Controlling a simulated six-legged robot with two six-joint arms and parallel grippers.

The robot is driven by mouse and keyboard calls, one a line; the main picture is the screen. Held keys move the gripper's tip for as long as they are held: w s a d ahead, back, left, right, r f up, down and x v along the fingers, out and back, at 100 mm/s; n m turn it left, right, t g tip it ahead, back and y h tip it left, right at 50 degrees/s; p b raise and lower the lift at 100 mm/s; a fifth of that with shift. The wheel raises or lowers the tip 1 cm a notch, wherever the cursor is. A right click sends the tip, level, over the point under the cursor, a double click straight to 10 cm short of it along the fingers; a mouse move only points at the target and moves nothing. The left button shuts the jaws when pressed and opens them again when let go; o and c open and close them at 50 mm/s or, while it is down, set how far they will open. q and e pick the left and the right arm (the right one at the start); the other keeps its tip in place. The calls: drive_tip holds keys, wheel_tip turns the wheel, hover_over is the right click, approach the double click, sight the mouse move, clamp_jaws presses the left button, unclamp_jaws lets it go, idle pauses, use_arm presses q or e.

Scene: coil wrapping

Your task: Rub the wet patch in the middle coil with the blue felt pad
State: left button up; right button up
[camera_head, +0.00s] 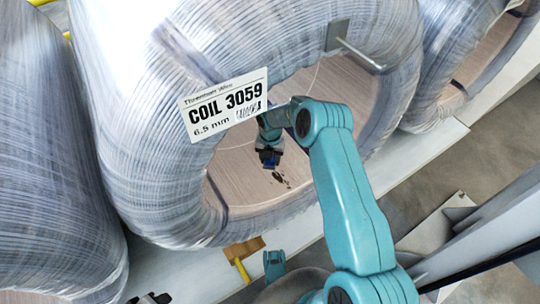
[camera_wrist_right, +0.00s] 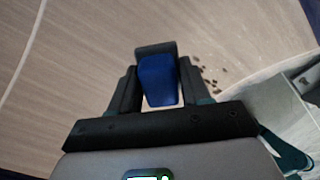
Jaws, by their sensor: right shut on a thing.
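The middle coil (camera_head: 130,120) is a big ring wrapped in clear film, with a label reading COIL 3059 (camera_head: 225,105). The wet patch (camera_head: 283,180) shows as small dark spots on the coil's brown inner wall; it also shows in the right wrist view (camera_wrist_right: 208,75), right of the fingers. My right gripper (camera_head: 268,158) reaches inside the coil's opening, shut on the blue felt pad (camera_wrist_right: 159,80). The pad is just up and left of the spots; whether it touches the wall is unclear. Dark tips at the bottom edge look like my left gripper (camera_head: 150,299), mostly cut off.
Another wrapped coil (camera_head: 50,150) stands at the left and one (camera_head: 450,60) at the right. A metal plate with a rod (camera_head: 358,52) sticks out on the middle coil's upper right. A yellow-brown bracket (camera_head: 243,252) sits below the coil on the pale base.

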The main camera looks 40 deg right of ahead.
drive_tip(key=shift+f, duration=1.4)
idle(0.4)
